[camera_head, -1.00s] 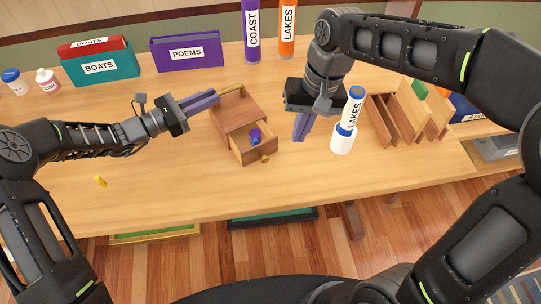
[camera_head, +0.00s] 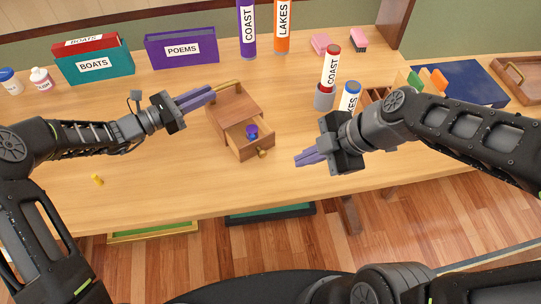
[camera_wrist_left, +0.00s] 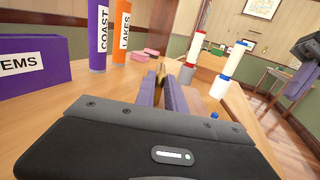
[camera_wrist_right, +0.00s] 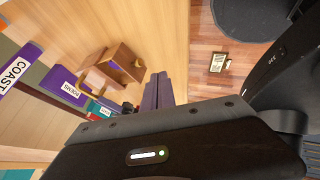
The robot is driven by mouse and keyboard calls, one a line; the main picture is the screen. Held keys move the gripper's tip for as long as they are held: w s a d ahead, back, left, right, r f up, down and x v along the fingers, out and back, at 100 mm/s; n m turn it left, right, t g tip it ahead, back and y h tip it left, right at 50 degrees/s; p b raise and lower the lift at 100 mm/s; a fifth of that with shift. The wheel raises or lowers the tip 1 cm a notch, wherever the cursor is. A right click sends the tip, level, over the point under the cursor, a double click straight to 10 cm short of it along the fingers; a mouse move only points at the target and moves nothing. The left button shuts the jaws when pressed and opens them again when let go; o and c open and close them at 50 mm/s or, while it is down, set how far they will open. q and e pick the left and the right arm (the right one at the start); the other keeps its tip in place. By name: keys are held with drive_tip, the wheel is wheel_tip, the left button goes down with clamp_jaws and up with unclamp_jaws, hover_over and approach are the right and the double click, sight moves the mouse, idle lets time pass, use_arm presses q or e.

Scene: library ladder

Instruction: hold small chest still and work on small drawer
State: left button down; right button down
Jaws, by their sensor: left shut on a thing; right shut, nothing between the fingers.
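The small wooden chest (camera_head: 232,107) stands on the desk in the head view, with a brass handle (camera_head: 228,85) on its top. Its small drawer (camera_head: 252,147) is pulled out towards the front and holds a purple-blue object (camera_head: 251,131). The drawer has a brass knob (camera_head: 262,153). My left gripper (camera_head: 212,92) is shut on the chest's top handle. My right gripper (camera_head: 298,159) is shut and empty, to the right of the drawer knob and apart from it. The chest also shows in the right wrist view (camera_wrist_right: 122,62).
Teal (camera_head: 98,65) and purple (camera_head: 182,48) boxes stand behind the chest, with purple (camera_head: 247,25) and orange (camera_head: 281,25) tubes. Labelled rolls (camera_head: 349,98) stand right of the chest, behind my right gripper. A small yellow piece (camera_head: 97,179) lies at left. The desk in front is clear.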

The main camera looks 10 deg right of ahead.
sight(253, 138)
drive_tip(key=shift+w+n, duration=0.1)
drive_tip(key=shift+n, duration=0.6)
drive_tip(key=shift+f, duration=0.1)
drive_tip(key=x, duration=0.9)
drive_tip(key=w, duration=0.1)
drive_tip(key=w+a+f, duration=0.1)
drive_tip(key=w, duration=0.1)
drive_tip(key=shift+a, duration=0.2)
drive_tip(key=shift+w+a, duration=0.15)
drive_tip(key=shift+w, duration=0.4)
drive_tip(key=w+a, duration=0.1)
drive_tip(key=w, duration=0.3)
drive_tip(key=w+a, duration=0.1)
drive_tip(key=w, duration=0.2)
drive_tip(key=shift+w+a, duration=0.1)
drive_tip(key=shift+a, duration=0.2)
